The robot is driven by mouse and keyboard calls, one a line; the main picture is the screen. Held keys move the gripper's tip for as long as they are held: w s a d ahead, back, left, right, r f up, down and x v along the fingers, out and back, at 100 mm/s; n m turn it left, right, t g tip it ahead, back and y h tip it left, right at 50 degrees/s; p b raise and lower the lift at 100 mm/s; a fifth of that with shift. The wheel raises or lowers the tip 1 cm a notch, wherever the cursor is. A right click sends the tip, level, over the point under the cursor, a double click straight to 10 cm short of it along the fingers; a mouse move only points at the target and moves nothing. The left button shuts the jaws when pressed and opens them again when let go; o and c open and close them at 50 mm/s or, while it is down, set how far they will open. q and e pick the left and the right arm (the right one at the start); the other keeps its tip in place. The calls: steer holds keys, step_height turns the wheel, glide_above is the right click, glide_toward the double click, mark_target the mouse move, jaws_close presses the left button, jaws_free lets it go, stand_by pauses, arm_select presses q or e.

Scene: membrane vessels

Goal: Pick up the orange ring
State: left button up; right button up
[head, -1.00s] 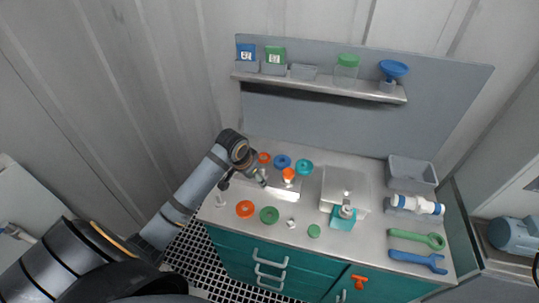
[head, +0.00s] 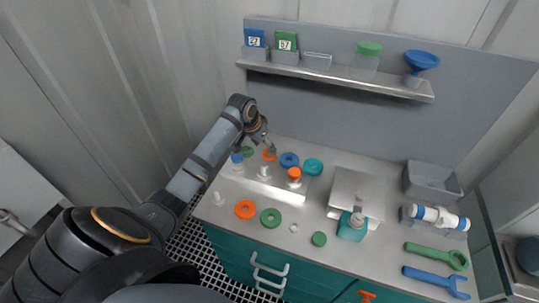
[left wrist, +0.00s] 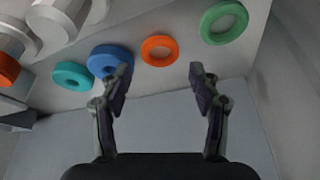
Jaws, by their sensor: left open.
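One orange ring (head: 269,155) lies at the back of the counter, between a green ring (head: 248,151) and a blue ring (head: 289,159). My left gripper (head: 268,146) is above and close to this orange ring, open and empty. In the left wrist view, the orange ring (left wrist: 149,56) lies flat just beyond the gap between the open fingertips (left wrist: 160,75); they do not hold it. Another orange ring (head: 245,209) lies at the front of the counter beside a second green ring (head: 271,218). My right gripper is not in view.
A teal ring (head: 313,166) lies right of the blue one. White vessels stand in front of the back rings, one with an orange top (head: 294,172), one with a blue top (head: 237,157). A shelf (head: 340,75) hangs on the back panel.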

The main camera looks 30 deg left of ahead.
mark_target(269, 156)
arm_select(q)
steer(key=p+x, duration=0.1)
steer(key=x, duration=0.4)
steer(key=shift+f, duration=0.1)
steer(key=shift+s, duration=0.2)
steer(key=shift+c, duration=0.5)
steer(key=c, duration=0.5)
